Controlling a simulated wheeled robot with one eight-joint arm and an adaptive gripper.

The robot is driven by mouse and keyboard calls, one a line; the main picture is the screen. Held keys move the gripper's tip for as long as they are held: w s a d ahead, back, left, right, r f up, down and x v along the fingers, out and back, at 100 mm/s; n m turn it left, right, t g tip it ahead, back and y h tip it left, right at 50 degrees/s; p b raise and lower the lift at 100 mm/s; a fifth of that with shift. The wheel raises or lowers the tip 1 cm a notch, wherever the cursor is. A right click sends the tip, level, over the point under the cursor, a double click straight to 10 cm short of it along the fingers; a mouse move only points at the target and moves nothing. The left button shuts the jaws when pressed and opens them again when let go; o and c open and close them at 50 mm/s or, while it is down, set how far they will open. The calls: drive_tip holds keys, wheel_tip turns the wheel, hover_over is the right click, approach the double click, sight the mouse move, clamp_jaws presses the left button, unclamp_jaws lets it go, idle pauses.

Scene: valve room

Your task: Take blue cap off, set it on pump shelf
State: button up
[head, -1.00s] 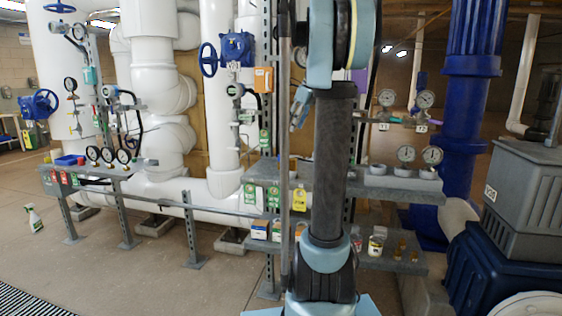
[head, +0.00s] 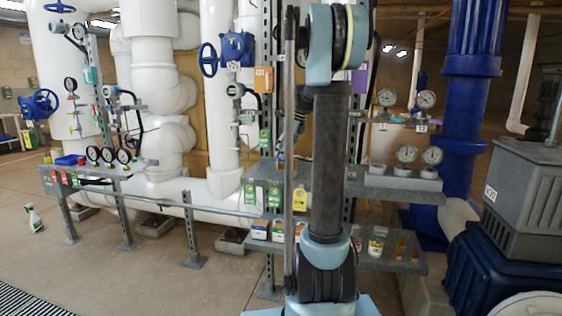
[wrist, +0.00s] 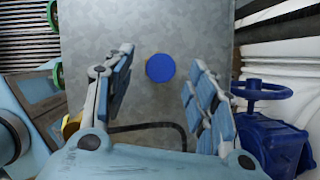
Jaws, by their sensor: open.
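A round blue cap (wrist: 160,67) shows in the wrist view against a bare grey metal surface (wrist: 150,25). My gripper (wrist: 161,56) is open, with one finger on each side of the cap and a clear gap to both. In the wrist view I cannot tell how far the fingertips are from the cap in depth. In the head view my arm stands in front of the middle shelving and hides the cap and most of my gripper. A grey shelf (head: 382,181) is right of my arm; I cannot tell whether it is the pump shelf.
A blue handwheel valve (wrist: 262,90) is right of my gripper in the wrist view. A lower shelf (head: 408,264) holds small bottles and brass fittings. A left shelf (head: 135,170) carries gauges and a blue tray (head: 68,160). A grey-and-blue pump (head: 520,200) stands at right.

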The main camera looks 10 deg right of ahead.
drive_tip(key=shift+x, duration=1.25)
drive_tip(key=shift+c, duration=0.6)
drive_tip(key=c, duration=0.7)
drive_tip(key=shift+c, duration=0.2)
wheel_tip(320, 180, up, 10)
